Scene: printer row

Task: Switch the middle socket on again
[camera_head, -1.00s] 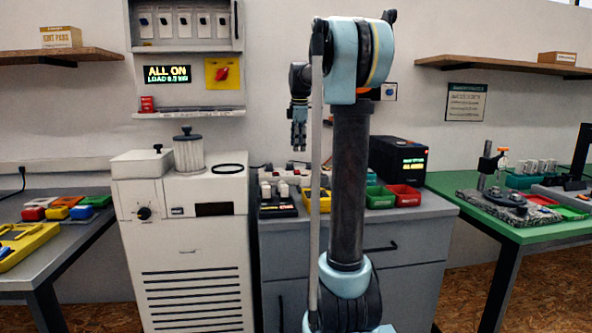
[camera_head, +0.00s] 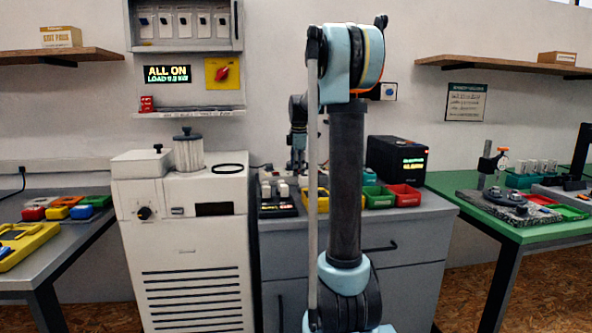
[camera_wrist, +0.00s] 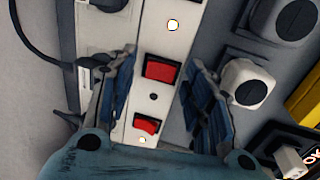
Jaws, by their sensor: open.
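The white socket strip (camera_wrist: 160,44) runs between my gripper's fingers in the wrist view. It carries a red rocker switch (camera_wrist: 160,70) between the fingertips and a second red rocker switch (camera_wrist: 146,125) nearer the palm. A small indicator (camera_wrist: 153,97) between these switches looks dark. One indicator (camera_wrist: 172,25) beyond the upper switch and another (camera_wrist: 141,140) below the lower one look lit. My gripper (camera_wrist: 162,64) is open and empty, its fingers on either side of the strip. In the head view, my gripper (camera_head: 297,166) is low over the counter, partly behind my arm.
White plugs (camera_wrist: 244,84) sit right of the strip; a black cable (camera_wrist: 35,45) is at left. Green (camera_head: 378,197) and red (camera_head: 404,195) bins and a black box (camera_head: 397,160) stand on the counter.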

